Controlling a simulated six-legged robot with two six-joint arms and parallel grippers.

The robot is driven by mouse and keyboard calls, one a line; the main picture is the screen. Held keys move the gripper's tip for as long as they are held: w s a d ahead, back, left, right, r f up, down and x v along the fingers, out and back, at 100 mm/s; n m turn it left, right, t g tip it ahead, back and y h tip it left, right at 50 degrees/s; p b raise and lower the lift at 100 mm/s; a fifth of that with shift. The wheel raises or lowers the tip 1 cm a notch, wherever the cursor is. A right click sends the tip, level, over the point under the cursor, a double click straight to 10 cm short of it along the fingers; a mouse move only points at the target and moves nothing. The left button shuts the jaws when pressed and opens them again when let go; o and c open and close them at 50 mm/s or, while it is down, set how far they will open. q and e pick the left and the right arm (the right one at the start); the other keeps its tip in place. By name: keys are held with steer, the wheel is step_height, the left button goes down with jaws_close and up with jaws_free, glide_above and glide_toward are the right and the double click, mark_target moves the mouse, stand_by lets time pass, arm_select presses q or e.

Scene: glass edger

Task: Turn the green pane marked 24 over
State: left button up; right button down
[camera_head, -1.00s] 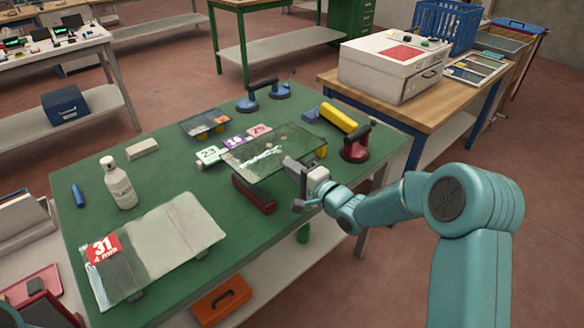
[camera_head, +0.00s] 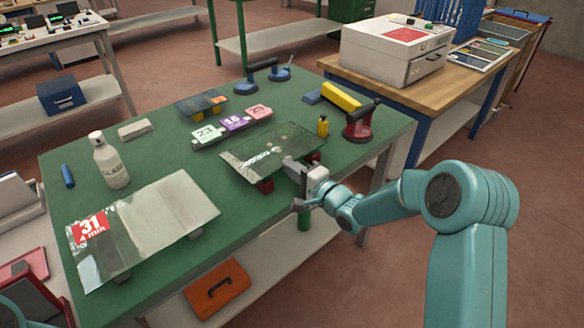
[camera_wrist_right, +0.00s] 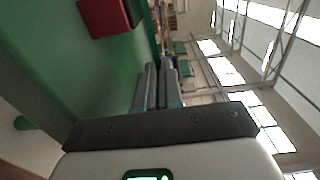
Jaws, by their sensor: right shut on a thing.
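A clear, greenish pane (camera_head: 262,153) is at the middle right of the green table in the head view, near its front edge. No number can be read on it. My right gripper (camera_head: 296,180) is shut on the pane's near right edge. Red supports (camera_head: 265,186) show under the pane; I cannot tell whether it touches them. In the right wrist view my right gripper's fingers (camera_wrist_right: 160,88) are close together, the pane is hard to make out, and a red block (camera_wrist_right: 104,16) shows at the upper left. My left gripper is not in view.
A pane with a red 31 label (camera_head: 90,225) lies at the table's front left.

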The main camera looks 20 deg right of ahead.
steer(key=shift+f+b, duration=0.2)
steer(key=shift+b, duration=0.1)
stand_by(0.7)
steer(key=c, duration=1.2)
jaws_free()
steer(key=shift+f, duration=0.15)
steer(key=v, duration=1.6)
steer(key=shift+d, duration=0.15)
steer(key=shift+s, duration=0.1)
